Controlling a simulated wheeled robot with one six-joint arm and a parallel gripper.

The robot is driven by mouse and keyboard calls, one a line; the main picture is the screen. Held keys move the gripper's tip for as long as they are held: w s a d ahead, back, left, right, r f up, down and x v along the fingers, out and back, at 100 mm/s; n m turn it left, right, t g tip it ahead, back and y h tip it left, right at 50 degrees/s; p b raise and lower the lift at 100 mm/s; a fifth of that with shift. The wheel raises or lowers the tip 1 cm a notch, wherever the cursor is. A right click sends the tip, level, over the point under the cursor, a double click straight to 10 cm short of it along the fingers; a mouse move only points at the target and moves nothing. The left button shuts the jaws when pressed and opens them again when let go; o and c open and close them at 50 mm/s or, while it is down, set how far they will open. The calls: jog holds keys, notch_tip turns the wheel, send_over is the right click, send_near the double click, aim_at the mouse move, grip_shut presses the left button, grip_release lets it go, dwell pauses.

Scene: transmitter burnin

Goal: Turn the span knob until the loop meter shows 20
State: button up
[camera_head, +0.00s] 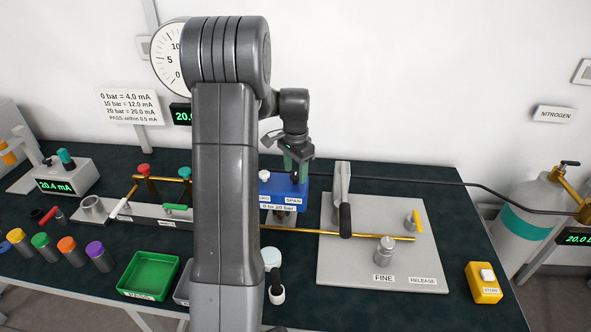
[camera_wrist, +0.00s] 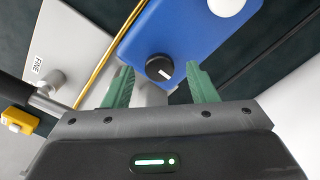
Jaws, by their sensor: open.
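The blue transmitter (camera_head: 285,186) stands mid-table behind my arm, with a SPAN label on its front. In the wrist view its blue top (camera_wrist: 180,35) carries a black span knob (camera_wrist: 159,68) with a white pointer line. My gripper (camera_wrist: 160,88) is open, its green fingers apart on both sides of the knob, not visibly touching it. In the head view my gripper (camera_head: 297,165) is over the right part of the transmitter. The loop meter (camera_head: 60,184) at the left reads 20.4 mA in green.
A grey plate (camera_head: 340,270) with a lever pump and the FINE and RELEASE controls lies right of the transmitter. A brass pipe (camera_head: 370,235) crosses it. A green tray (camera_head: 150,275) and several coloured caps lie at the front left. A yellow box (camera_head: 484,283) sits at the right.

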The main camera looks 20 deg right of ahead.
jog(key=shift+f, duration=0.5)
jog(key=c, duration=1)
jog(key=shift+o, duration=0.2)
jog(key=n, duration=0.3)
jog(key=shift+b, duration=0.4)
jog(key=shift+n, duration=1.4)
jog(key=o, duration=1)
jog(key=shift+c, duration=0.2)
